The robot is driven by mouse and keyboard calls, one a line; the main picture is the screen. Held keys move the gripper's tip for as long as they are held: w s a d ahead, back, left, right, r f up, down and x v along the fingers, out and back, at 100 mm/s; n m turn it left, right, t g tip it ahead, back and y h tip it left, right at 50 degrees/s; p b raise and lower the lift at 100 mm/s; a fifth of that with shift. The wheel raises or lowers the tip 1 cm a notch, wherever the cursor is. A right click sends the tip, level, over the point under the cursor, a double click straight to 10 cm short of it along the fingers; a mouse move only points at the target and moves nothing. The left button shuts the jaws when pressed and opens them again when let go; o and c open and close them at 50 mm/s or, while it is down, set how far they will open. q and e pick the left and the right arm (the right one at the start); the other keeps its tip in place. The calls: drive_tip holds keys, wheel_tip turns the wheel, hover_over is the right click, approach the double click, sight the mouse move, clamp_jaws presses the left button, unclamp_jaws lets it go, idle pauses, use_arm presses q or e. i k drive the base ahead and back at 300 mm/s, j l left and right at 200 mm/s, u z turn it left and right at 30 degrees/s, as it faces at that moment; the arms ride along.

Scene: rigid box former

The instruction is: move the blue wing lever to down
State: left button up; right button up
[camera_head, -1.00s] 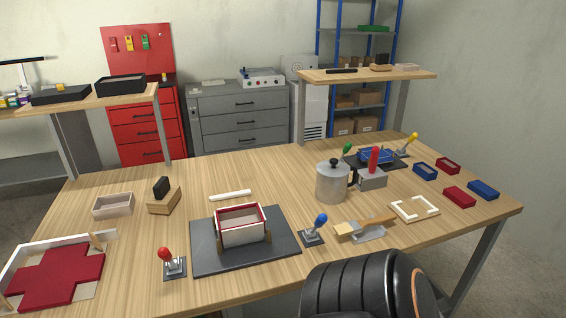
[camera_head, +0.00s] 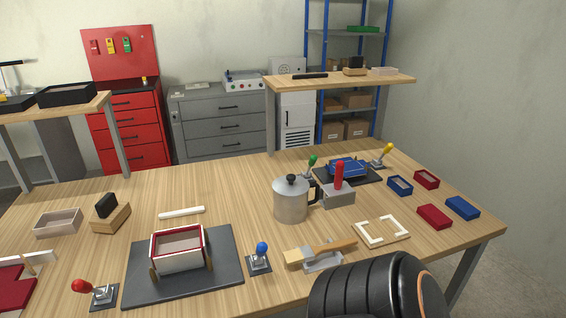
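The blue wing lever (camera_head: 261,249) has a blue ball knob on a short stem and a small dark base plate. It stands on the table just right of the dark former board (camera_head: 190,290), its knob raised above the base. On the board sits a red-lined white box (camera_head: 178,250) between brown wings. A red-knobbed lever (camera_head: 97,291) stands left of the board, its knob leaning left. A black ribbed part of my arm (camera_head: 370,290) shows at the bottom, right of the blue lever. Neither gripper's fingers are visible.
A metal pot (camera_head: 291,200), a brush (camera_head: 320,251) on a grey rest and a white frame (camera_head: 381,231) stand right of the blue lever. A second board (camera_head: 347,175) with green and yellow levers is behind. Red and blue boxes lie far right.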

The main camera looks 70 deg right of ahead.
sight(262, 249)
drive_tip(key=k+l, duration=0.15)
drive_tip(key=l, duration=0.25)
drive_tip(key=k+l, duration=0.2)
drive_tip(key=l, duration=0.15)
drive_tip(key=k+l+z, duration=0.1)
drive_tip(key=l, duration=0.3)
drive_tip(key=k+l, duration=0.2)
drive_tip(key=l, duration=0.15)
drive_tip(key=k+l, duration=0.2)
drive_tip(key=l, duration=0.2)
drive_tip(key=k+l, duration=0.15)
drive_tip(key=l, duration=0.25)
drive_tip(key=j+z, duration=0.2)
drive_tip(key=z, duration=0.3)
drive_tip(key=j+z, duration=0.2)
drive_tip(key=z, duration=0.3)
drive_tip(key=j+z, duration=0.15)
drive_tip(key=z, duration=0.35)
drive_tip(key=k+j+z, duration=0.25)
drive_tip(key=j, duration=0.15)
drive_tip(key=k+j+z, duration=0.25)
drive_tip(key=j, duration=0.2)
drive_tip(key=i, duration=0.1)
